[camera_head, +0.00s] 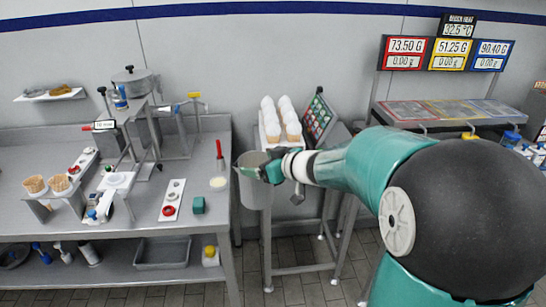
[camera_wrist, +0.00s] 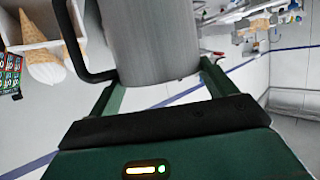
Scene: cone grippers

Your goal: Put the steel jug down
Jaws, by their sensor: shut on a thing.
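The steel jug (camera_head: 252,188) is a grey metal cylinder near the right end of the left workbench. My gripper (camera_head: 268,172) is shut on it in the head view. In the wrist view the jug (camera_wrist: 155,40) fills the middle between the two green fingers of my gripper (camera_wrist: 165,90), with its dark handle on the left. The jug appears upright in the head view and held off the floor, beside the bench edge. Its base contact is hidden or unclear.
White-topped cones (camera_head: 280,120) stand behind my gripper. Weighing displays (camera_head: 450,54) are at the right.

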